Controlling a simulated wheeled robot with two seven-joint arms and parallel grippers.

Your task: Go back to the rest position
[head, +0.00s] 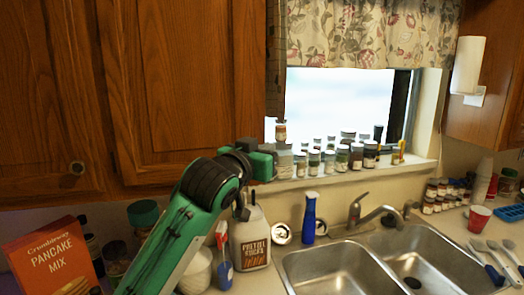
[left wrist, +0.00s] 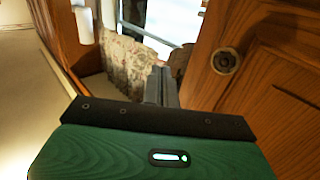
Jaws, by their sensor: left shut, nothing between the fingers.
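My left arm, green and black, comes up from the bottom of the head view. My left gripper (head: 284,160) is raised in front of the window sill, at the height of the jars there. Its grey fingers are shut and hold nothing. In the left wrist view, the shut fingers (left wrist: 161,76) point toward the curtain and window, with a cabinet door close on the right. My right gripper shows in neither view.
Wooden cabinets (head: 60,80) hang at upper left, close to my left arm. Several spice jars (head: 342,157) line the sill. A pancake mix box (head: 52,262), a white jug (head: 250,240), a blue bottle (head: 309,220) and a steel sink (head: 340,270) are below.

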